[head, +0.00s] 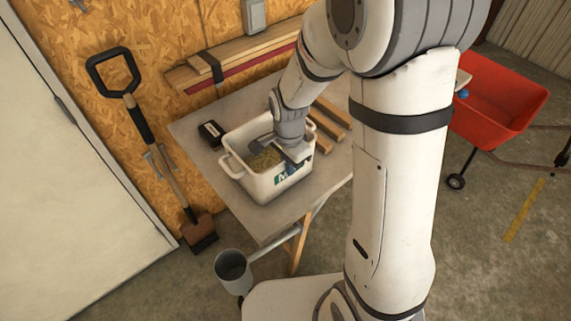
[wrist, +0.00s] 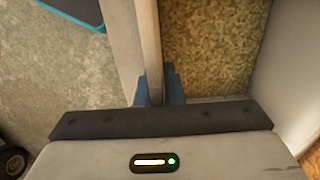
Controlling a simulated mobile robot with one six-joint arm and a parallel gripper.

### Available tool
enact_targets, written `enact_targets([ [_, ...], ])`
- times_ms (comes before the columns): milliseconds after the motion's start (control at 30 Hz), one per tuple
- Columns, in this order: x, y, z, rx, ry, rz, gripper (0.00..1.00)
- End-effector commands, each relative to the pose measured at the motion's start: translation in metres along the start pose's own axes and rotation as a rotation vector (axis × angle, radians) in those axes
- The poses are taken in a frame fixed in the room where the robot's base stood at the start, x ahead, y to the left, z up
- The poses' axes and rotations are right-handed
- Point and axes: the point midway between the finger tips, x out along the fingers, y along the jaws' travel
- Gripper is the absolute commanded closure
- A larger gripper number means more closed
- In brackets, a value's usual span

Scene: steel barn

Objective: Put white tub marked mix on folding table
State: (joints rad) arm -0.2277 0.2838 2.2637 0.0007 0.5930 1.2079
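The white tub (head: 247,181) with a green and blue label, partly hidden so only an "M" reads, is at the grey-topped table (head: 200,135). It holds yellowish-brown grainy stuff, also seen in the wrist view. Whether its base touches the tabletop is unclear. My gripper (head: 295,153) is at the tub's right side. In the wrist view, its blue fingertips (wrist: 158,88) lie on either side of the tub's wall (wrist: 148,35), with the wall filling the gap between them. I cannot tell whether this is the folding table.
A small black box (head: 210,133) sits behind the tub, and wooden strips (head: 331,118) lie to its right. A grey bucket (head: 233,268) is below the table's front. A shovel (head: 150,140) leans on the wall. A red cart (head: 492,105) stands right.

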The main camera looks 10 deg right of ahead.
Motion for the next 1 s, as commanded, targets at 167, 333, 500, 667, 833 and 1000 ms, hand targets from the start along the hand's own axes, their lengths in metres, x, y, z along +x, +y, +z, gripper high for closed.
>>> enact_targets([
  [167, -0.001, 0.000, 0.000, 0.000, 0.000, 0.000, 0.78],
  [333, -0.001, 0.000, 0.000, -0.001, 0.000, 0.000, 0.75],
  [500, -0.004, 0.000, 0.001, -0.001, 0.000, 0.000, 0.75],
  [667, -0.022, -0.001, 0.000, -0.001, 0.002, -0.004, 0.75],
  [833, -0.060, -0.001, 0.000, -0.002, 0.003, -0.007, 0.75],
  [1000, -0.094, -0.001, 0.001, -0.002, 0.002, -0.005, 0.75],
])
